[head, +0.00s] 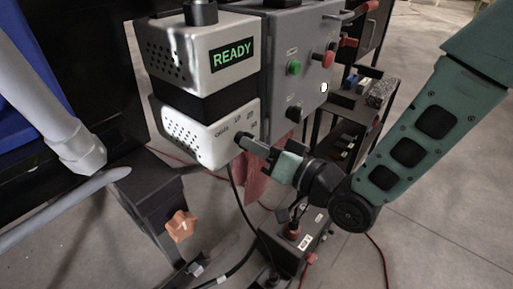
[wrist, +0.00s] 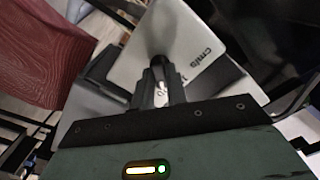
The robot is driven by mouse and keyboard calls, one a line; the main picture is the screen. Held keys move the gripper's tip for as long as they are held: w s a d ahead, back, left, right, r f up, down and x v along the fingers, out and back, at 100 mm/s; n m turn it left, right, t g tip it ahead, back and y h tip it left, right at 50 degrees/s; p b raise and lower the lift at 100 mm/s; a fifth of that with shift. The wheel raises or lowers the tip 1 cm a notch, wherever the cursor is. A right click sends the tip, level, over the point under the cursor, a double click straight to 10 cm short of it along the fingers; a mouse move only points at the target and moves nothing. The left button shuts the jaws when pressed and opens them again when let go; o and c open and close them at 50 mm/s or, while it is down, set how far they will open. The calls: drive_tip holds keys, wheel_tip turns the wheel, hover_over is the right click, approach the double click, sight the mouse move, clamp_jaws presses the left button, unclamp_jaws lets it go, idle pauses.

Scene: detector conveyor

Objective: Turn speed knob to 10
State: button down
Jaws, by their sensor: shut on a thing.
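The detector (head: 195,130) is a light metal housing with a black middle band and a green READY display. The speed knob is on its lower front face, mostly hidden by my fingers; its dark top shows in the wrist view (wrist: 158,64). My gripper (head: 252,147) reaches in from the right and is shut on the knob. In the wrist view, my fingers (wrist: 157,84) close around it against the pale panel (wrist: 185,45). "cm/s" is printed beside the knob, with small numbers around it. The knob's pointer is hidden, so I cannot tell its setting.
A grey control box (head: 300,65) with a green button (head: 293,67), a red button (head: 328,60) and a black knob (head: 293,112) stands just right of the detector. A dark shelf (head: 350,135) is behind my arm. A red cloth (head: 262,182) hangs below my gripper.

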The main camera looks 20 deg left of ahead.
drive_tip(key=shift+f+n+b, duration=0.15)
drive_tip(key=shift+n+b, duration=2.4)
drive_tip(key=shift+n, duration=1.15)
drive_tip(key=c, duration=1.4)
unclamp_jaws()
drive_tip(key=shift+d, duration=0.15)
